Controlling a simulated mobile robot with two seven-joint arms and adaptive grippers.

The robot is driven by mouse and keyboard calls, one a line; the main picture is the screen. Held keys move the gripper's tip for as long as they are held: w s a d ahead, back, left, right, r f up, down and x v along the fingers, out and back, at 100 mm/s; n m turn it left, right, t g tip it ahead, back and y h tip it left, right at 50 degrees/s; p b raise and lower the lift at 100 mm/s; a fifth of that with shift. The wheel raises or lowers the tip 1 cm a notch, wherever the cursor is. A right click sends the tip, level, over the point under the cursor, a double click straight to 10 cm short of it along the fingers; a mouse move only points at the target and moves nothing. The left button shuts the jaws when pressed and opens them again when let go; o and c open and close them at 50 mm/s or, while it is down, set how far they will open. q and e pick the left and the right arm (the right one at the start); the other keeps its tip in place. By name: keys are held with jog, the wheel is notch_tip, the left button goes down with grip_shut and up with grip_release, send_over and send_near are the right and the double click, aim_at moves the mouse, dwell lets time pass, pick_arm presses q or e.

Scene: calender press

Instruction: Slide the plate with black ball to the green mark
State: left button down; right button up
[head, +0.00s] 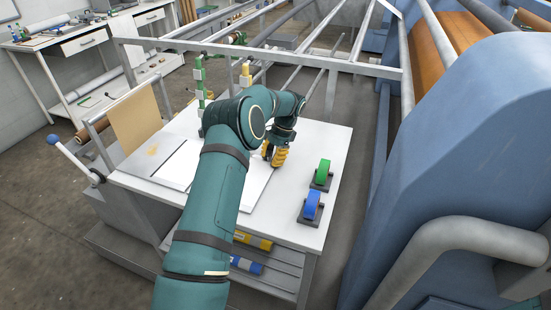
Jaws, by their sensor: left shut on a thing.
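A flat white plate (258,190) lies on the white table (338,145). My left arm crosses in front and covers much of it. A dark line runs near its left part. My left gripper (275,160), with yellow fingers, points down at the plate's right edge. It is shut, and its fingers hide what they hold. No black ball shows. No green mark can be made out on the table. My right gripper is not in view.
A blue-knobbed lever (75,160) and brown sheet (134,118) are at the left. Metal rails (250,55) run behind; the large blue machine (480,130) bounds the right.

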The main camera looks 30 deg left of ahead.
pick_arm(q)
jog(key=shift+s+a+f, duration=0.2)
jog(key=shift+s+f, duration=0.15)
jog(key=shift+f, duration=0.05)
jog(key=shift+s+a, duration=0.1)
jog(key=shift+a, duration=0.2)
dwell(0.4)
jog(key=c, duration=0.6)
grip_release()
jog(key=shift+r, duration=0.2)
jog(key=shift+w+r, duration=0.4)
jog(key=v, duration=1.1)
